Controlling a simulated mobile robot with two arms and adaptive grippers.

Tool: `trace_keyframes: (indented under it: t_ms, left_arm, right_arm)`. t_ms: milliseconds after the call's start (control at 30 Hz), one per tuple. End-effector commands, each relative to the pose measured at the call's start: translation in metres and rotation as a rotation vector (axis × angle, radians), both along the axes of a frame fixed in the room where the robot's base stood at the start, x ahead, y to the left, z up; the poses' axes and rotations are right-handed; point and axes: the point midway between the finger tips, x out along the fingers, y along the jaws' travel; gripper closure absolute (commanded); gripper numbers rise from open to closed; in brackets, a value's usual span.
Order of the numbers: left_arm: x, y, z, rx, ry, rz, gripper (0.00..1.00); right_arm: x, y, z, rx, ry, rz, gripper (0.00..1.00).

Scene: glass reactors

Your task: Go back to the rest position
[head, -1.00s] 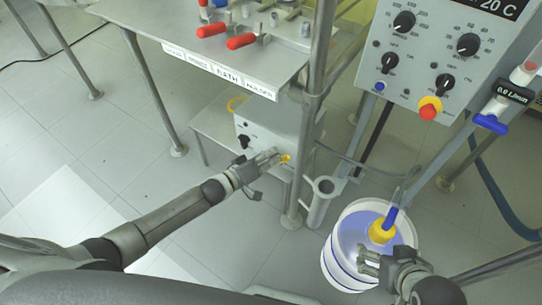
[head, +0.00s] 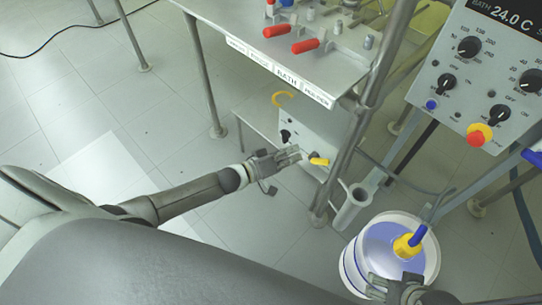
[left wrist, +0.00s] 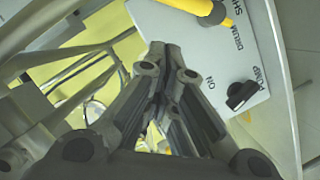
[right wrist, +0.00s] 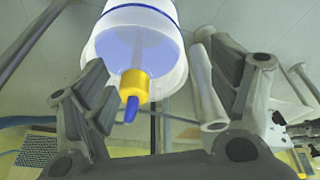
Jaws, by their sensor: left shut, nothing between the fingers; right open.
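My left gripper (head: 284,157) is shut and empty, in front of the white pump box (head: 312,136) with its yellow handle (head: 318,161). In the left wrist view its fingers (left wrist: 165,60) are together, below the labelled panel (left wrist: 240,50) with a black knob (left wrist: 238,95). My right gripper (head: 392,288) is open at the near side of the white bucket (head: 352,268). In the right wrist view, the yellow and blue hose fitting (right wrist: 133,88) shows between its spread fingers, with the bucket (right wrist: 170,17) behind. I cannot tell the gap between fingers and fitting.
A metal bench (head: 240,20) with red-handled valves (head: 306,46) stands at the back. A steel post (head: 366,110) and a grey metal tube (head: 352,205) are between the grippers. A control panel (head: 470,75) reading 24.0 C is at right. Open tiled floor lies left.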

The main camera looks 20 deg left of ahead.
Motion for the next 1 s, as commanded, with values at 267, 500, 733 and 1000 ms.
trace_keyframes:
  t_ms: [267,500,733,1000]
  left_arm:
    - [-0.036,0.025,0.011,0.000,-0.001,-0.001,1.00]
    - [-0.054,0.036,0.015,0.000,-0.003,-0.001,1.00]
    - [-0.056,0.038,0.015,0.000,-0.004,-0.001,1.00]
    - [-0.061,0.025,0.003,0.128,0.025,0.050,1.00]
  right_arm:
    - [0.006,0.001,-0.039,-0.001,0.023,0.003,0.18]
    - [0.006,0.002,-0.058,-0.001,0.030,0.004,0.18]
    - [0.007,0.002,-0.061,0.000,0.030,0.005,0.18]
    - [0.006,0.002,-0.061,-0.001,0.029,0.004,0.18]
